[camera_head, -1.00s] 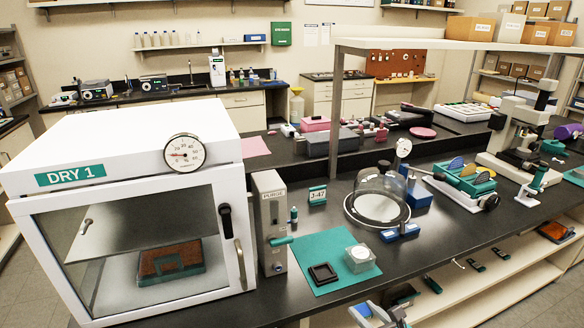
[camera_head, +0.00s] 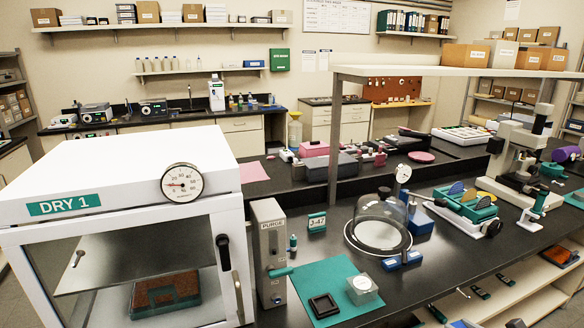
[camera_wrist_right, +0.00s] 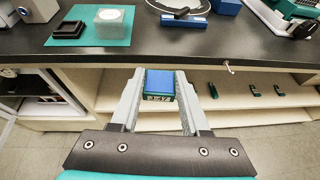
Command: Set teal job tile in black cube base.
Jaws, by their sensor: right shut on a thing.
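My right gripper (camera_wrist_right: 159,95) is shut on a small block-like job tile (camera_wrist_right: 159,82), with a blue face and a teal front edge bearing a white label, seen in the right wrist view. It is held in front of the bench edge, apart from the bench top. The black square base (camera_head: 323,305) lies empty on the teal mat in the head view; it also shows at upper left in the right wrist view (camera_wrist_right: 69,30). A clear cube cover (camera_head: 362,289) stands beside it on the mat. My left gripper is not in view.
The teal mat (camera_head: 330,268) lies right of the purge box (camera_head: 270,252) and the dry cabinet (camera_head: 110,180). A J-numbered sign (camera_head: 317,222) and a glass dome (camera_head: 380,225) stand behind. Open shelves (camera_wrist_right: 260,110) lie below the bench edge.

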